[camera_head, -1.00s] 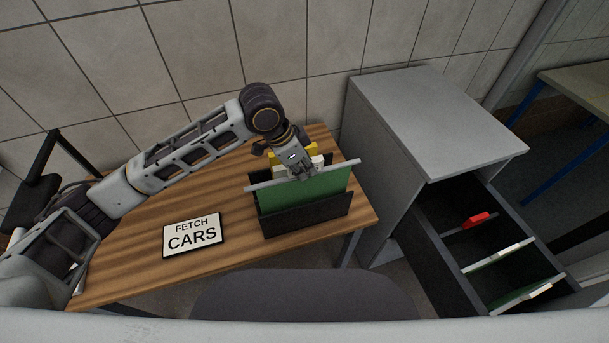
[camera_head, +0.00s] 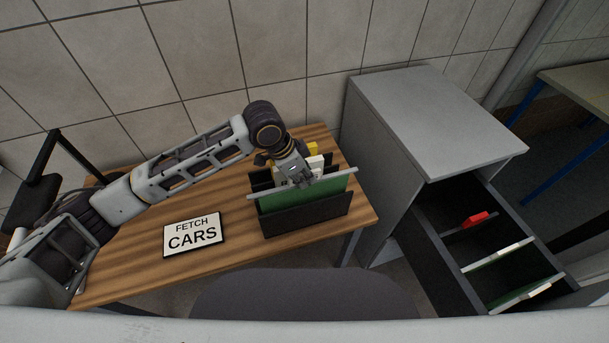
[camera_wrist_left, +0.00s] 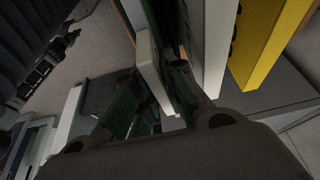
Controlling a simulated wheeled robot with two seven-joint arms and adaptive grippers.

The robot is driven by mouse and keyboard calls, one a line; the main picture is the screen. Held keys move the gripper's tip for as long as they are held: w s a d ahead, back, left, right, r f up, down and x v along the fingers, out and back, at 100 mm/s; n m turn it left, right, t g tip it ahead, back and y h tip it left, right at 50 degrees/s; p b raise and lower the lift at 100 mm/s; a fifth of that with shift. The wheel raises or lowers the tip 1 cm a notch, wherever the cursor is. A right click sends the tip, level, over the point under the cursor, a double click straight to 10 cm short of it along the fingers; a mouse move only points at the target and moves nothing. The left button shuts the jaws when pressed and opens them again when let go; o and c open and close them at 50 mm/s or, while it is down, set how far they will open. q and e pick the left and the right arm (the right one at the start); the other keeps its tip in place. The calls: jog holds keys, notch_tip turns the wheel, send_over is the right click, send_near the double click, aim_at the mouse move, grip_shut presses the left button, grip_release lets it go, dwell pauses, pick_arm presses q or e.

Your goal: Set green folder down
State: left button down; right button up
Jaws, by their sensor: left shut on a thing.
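The green folder (camera_head: 318,194) hangs from a pale top rail and stands upright, its lower part inside the black holder (camera_head: 305,217) on the wooden table. My left gripper (camera_head: 299,181) is shut on the folder at its top rail, near the middle. In the left wrist view the fingers (camera_wrist_left: 165,110) close around a pale bar with green behind it, dark and partly hidden. Whether the folder's bottom touches the holder floor is hidden. My right gripper is not in view.
White and yellow files (camera_head: 313,150) stand in the holder behind the folder. A sign reading FETCH CARS (camera_head: 194,234) lies left of it. A grey cabinet (camera_head: 430,115) with an open drawer (camera_head: 425,242) holding hanging folders, one red-tabbed, stands right. A dark chair back (camera_head: 305,295) is in front.

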pick_arm(q)
jog(key=shift+f, duration=0.1)
jog(key=c, duration=1.5)
grip_release()
jog(key=v, duration=1.2)
